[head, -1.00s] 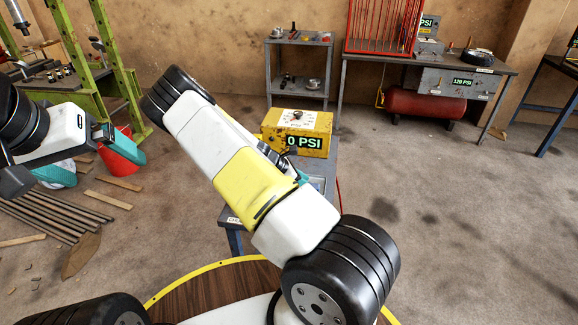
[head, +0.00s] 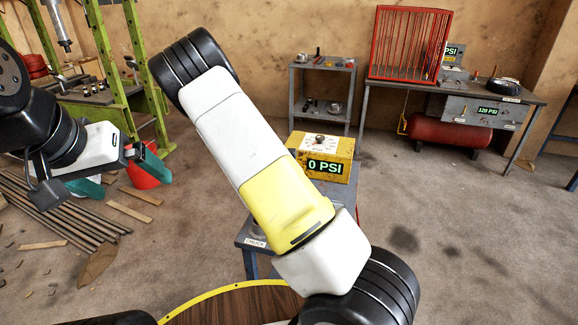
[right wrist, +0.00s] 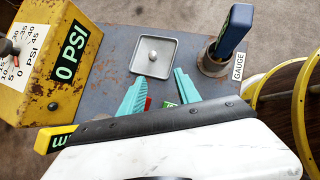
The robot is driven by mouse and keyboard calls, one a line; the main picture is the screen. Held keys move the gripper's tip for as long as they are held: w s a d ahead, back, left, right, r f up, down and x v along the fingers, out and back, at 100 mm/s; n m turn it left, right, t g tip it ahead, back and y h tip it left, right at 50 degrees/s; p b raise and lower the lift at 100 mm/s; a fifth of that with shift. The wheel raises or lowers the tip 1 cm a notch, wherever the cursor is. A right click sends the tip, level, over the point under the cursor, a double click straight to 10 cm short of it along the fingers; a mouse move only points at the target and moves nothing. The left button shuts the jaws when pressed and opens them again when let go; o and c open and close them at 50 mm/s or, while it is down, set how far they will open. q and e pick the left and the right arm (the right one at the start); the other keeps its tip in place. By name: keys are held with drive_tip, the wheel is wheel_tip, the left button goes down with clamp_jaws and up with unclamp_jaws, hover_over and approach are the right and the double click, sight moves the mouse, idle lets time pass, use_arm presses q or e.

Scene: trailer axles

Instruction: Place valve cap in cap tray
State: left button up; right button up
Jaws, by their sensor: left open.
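In the right wrist view, the cap tray (right wrist: 141,68), a small square metal tray, lies on the grey cart top. A small pale round piece, apparently the valve cap (right wrist: 153,57), sits inside it near the middle. My right gripper (right wrist: 160,76) is open, its two teal fingers apart near the tray's lower edge, with no cap between them. In the head view my right arm hides that gripper and the tray. My left gripper (head: 132,186) is open and empty at the left, over the floor, far from the cart.
A yellow gauge box (head: 322,156) reading 0 PSI stands on the cart (head: 340,200). A blue gauge (right wrist: 234,30) stands in a round holder beside the tray. Behind are a shelf (head: 323,95) and a workbench with a red cage (head: 408,43). Bars (head: 60,210) litter the left floor.

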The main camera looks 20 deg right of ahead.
drive_tip(key=s+a+r+m+t+y, duration=0.2)
drive_tip(key=s+r+m, duration=0.3)
drive_tip(key=s+r, duration=0.3)
drive_tip(key=s+a+r+m+t+y, duration=0.2)
drive_tip(key=s+a+r+m+y, duration=0.2)
drive_tip(key=s+r, duration=0.4)
drive_tip(key=s+a+r+m+t+y, duration=0.2)
drive_tip(key=s+a+r+m+y, duration=0.2)
drive_tip(key=r, duration=1)
drive_tip(key=s+m, duration=0.3)
drive_tip(key=s, duration=0.1)
drive_tip(key=shift+s, duration=0.2)
